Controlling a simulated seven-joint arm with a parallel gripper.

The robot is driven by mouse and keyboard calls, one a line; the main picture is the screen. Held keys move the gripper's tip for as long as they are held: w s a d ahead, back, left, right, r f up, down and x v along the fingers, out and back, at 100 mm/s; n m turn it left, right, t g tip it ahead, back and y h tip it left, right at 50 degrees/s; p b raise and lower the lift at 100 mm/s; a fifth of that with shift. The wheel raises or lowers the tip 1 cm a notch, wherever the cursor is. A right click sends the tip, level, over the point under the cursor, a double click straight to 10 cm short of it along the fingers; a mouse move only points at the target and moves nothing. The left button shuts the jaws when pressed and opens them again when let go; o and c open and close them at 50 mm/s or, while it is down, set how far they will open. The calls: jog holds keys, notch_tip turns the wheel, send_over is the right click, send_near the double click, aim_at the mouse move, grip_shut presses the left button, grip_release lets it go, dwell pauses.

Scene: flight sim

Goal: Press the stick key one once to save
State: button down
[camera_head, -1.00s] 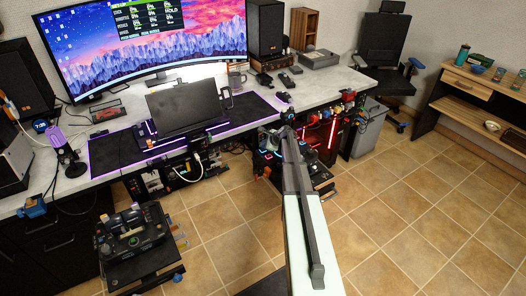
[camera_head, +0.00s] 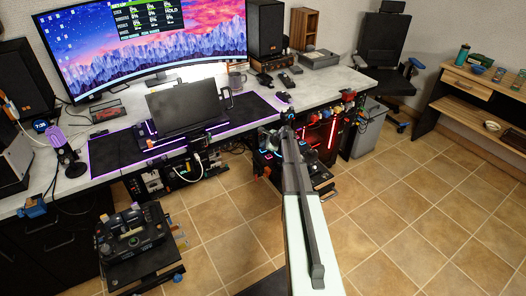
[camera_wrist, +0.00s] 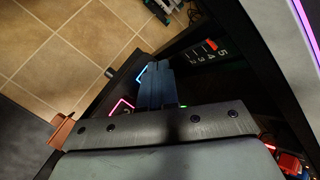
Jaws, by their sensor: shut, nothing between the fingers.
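My gripper shows in the wrist view (camera_wrist: 156,72) as a pair of dark blue-grey fingers, closed together and empty. A black panel (camera_wrist: 203,52) with white numbers 5, 4, 3 and 2 and a red-orange part is just right of the fingertips. In the head view my arm reaches to the desk's front edge, and its own links hide the gripper. The stick and its key one cannot be told apart with certainty in either view. Contact with a key cannot be told.
The desk (camera_head: 345,82) bears a large monitor (camera_head: 150,35) and a dark laptop-like screen (camera_head: 188,105). A red-lit computer case (camera_head: 331,135) stands under the desk near my arm. A throttle-like unit (camera_head: 133,232) is at the lower left. Tiled floor (camera_head: 420,220) at the right is clear.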

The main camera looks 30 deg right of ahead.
jog(key=shift+f, duration=0.8)
dwell(0.8)
jog(key=shift+r, duration=0.9)
jog(key=shift+r, duration=0.15)
jog(key=shift+r, duration=2.35)
